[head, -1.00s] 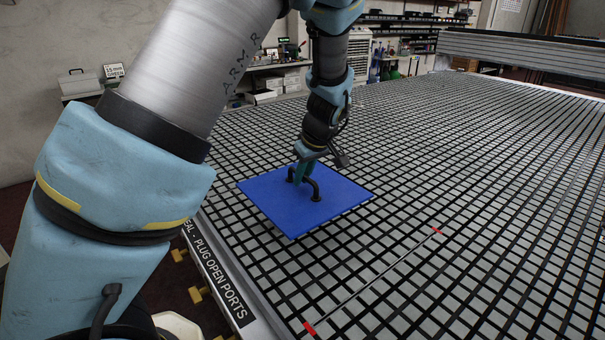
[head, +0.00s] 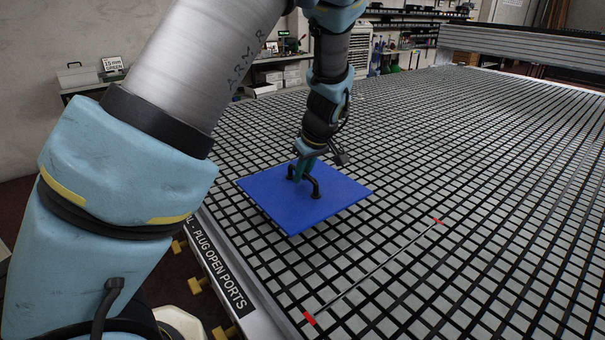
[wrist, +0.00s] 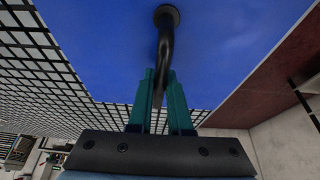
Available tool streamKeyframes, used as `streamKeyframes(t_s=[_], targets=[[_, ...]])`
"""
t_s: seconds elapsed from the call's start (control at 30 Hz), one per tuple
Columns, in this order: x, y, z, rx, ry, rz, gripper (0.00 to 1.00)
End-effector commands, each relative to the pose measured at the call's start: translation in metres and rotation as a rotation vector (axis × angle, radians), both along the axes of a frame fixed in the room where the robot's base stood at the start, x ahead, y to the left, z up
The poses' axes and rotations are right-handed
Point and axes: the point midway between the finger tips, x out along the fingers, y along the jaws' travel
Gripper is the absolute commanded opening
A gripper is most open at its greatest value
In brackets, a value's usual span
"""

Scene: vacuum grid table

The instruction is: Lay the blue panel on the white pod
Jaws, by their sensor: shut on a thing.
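The blue panel (head: 270,198) is a flat square plate with a black arched handle (head: 317,187) on top. My gripper (head: 304,170) has teal fingers and is shut on this handle. The panel looks roughly level over the left part of the grid table; the size of any gap beneath it is hard to tell. In the wrist view the panel (wrist: 230,50) fills the upper middle, and the handle (wrist: 164,60) runs down between my fingers (wrist: 160,100). The white pod is not seen in either view; the panel hides whatever lies directly under it.
The grid table (head: 470,160) stretches far back and right, mostly clear. A thin rod with red ends (head: 375,268) lies in front right of the panel. The table's labelled left edge (head: 222,270) has yellow fittings. A beam (head: 520,45) spans the far end.

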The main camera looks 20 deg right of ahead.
Motion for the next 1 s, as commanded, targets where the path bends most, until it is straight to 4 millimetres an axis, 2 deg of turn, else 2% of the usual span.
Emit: streamKeyframes(t_s=[0.9,0.93,1.0], targets=[[0.0,0.0,-0.014,-0.001,-0.001,0.0,0.0],[0.0,0.0,-0.013,-0.001,-0.001,-0.001,0.19],[0.0,0.0,-0.013,-0.001,-0.001,-0.001,0.27]])
